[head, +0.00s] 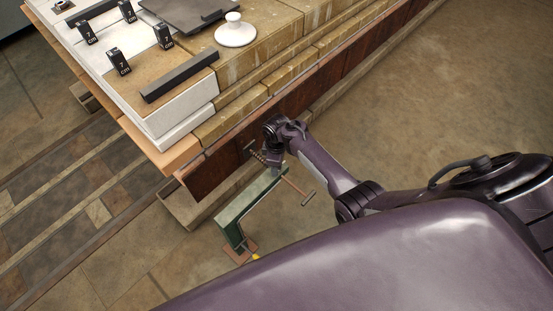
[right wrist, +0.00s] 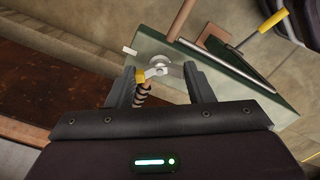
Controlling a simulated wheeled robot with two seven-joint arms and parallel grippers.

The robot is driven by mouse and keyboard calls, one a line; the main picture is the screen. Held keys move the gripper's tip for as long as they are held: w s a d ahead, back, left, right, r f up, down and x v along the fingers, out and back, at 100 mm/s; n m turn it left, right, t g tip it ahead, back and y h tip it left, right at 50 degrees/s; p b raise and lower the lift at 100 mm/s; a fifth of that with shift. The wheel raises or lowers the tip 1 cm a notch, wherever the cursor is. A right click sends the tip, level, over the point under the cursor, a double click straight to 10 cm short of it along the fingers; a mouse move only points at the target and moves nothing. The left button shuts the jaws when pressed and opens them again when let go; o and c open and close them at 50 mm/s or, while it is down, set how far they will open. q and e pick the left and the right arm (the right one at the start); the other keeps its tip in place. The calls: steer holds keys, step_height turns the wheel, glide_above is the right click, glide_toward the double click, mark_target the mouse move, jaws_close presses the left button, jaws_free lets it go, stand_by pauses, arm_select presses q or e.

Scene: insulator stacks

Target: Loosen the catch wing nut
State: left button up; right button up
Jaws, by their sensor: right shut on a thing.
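The catch wing nut (right wrist: 158,71) is a small silver piece with spread wings and a yellow part at its left, seen in the right wrist view. It sits at the edge of a green metal arm (right wrist: 222,88), with a dark coiled spring below it. My right gripper (right wrist: 160,68) has a finger on each side of the wing nut and is shut on it. In the head view the right gripper (head: 270,158) is at the upper end of the green arm (head: 245,202) and hides the wing nut. My left gripper is not in view.
A rusty beam edge (head: 215,172) of the layered bench runs beside the gripper. A T-shaped handle (head: 298,190) sticks out to the right of the green arm. The bench top carries black blocks, weights and a white knobbed disc (head: 235,32). Floor at right is clear.

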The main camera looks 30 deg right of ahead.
steer(key=n, duration=0.3)
steer(key=shift+n+p, duration=0.4)
steer(key=n, duration=0.3)
steer(key=shift+n, duration=1.5)
steer(key=shift+n+b, duration=0.55)
steer(key=shift+n, duration=0.55)
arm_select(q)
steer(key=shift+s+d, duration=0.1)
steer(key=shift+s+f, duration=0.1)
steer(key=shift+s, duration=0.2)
arm_select(e)
steer(key=shift+n, duration=0.3)
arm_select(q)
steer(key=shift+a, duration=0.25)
